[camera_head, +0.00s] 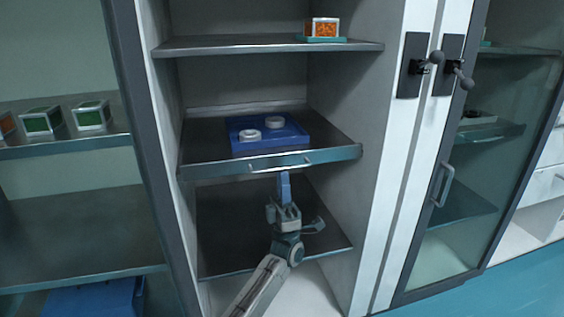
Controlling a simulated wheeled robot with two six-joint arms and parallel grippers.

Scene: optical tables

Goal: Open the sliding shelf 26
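The sliding shelf (205,160) is the middle dark shelf of the open cabinet, with a metal front edge and a thin handle (281,167) at its centre. Its front looks about level with the cabinet opening; I see no clear pull-out. A blue tray (296,131) with two white ring-shaped items (249,135) lies on it. My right gripper is out of view.
An upper shelf (230,44) holds an orange-filled box (322,28). A lower shelf (225,235) is bare where visible. A glass door (470,180) with a handle stands at right. The left cabinet holds green boxes (91,116) and a blue bin (95,298).

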